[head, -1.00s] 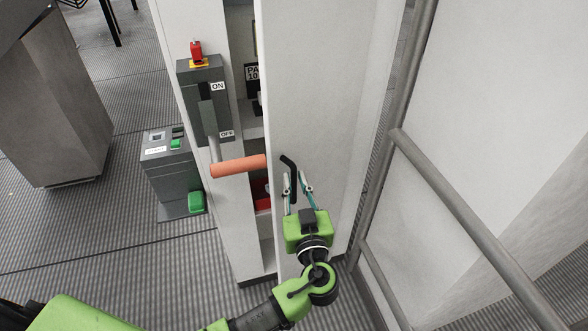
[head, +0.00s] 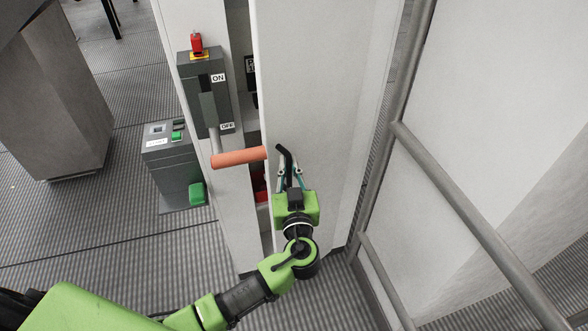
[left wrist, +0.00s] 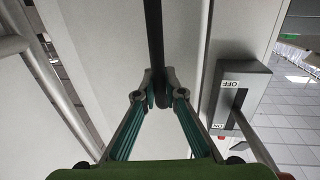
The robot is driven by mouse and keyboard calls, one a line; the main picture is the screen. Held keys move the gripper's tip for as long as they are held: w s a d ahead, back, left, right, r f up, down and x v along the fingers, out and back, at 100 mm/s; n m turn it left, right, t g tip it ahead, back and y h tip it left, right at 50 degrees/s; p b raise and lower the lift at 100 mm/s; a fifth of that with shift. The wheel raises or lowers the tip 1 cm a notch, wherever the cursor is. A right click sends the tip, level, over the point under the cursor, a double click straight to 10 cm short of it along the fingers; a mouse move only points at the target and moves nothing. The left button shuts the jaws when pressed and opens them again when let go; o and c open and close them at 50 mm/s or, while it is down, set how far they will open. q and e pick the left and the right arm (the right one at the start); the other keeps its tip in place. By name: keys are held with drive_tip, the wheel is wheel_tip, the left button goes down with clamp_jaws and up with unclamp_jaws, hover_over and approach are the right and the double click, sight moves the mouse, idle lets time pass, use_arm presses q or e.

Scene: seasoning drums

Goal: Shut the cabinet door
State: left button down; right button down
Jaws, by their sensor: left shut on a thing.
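The white cabinet door (head: 318,90) stands slightly ajar in the head view, with a narrow dark gap along its left edge. Its black handle (head: 285,158) is on the door's outer face near that edge. My left gripper (head: 290,178) is shut on the handle. In the left wrist view the fingers (left wrist: 157,88) close around the lower end of the black handle (left wrist: 154,40). The cabinet body (head: 232,200) shows left of the gap; most of its inside is hidden by the door. My right gripper is not in view.
A grey switch box (head: 203,88) marked ON and OFF is on the cabinet's left side, its lever with an orange grip (head: 238,157) reaching close to the door's edge. A grey railing (head: 452,188) stands right. A low grey box (head: 175,172) stands left.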

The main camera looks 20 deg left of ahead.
use_arm(q)
drive_tip(key=w+a+m+t+h+b, duration=0.1)
drive_tip(key=w+a+m+h+b, duration=0.2)
drive_tip(key=a, duration=0.8)
drive_tip(key=w+h+b, duration=0.2)
drive_tip(key=w, duration=0.2)
drive_tip(key=shift+w+a, duration=0.2)
drive_tip(key=shift+w, duration=0.15)
drive_tip(key=shift+r, duration=0.1)
drive_tip(key=c, duration=2.4)
unclamp_jaws()
drive_tip(key=shift+w+a, duration=0.1)
drive_tip(key=s+d, duration=0.1)
drive_tip(key=s, duration=1.1)
drive_tip(key=shift+d, duration=0.2)
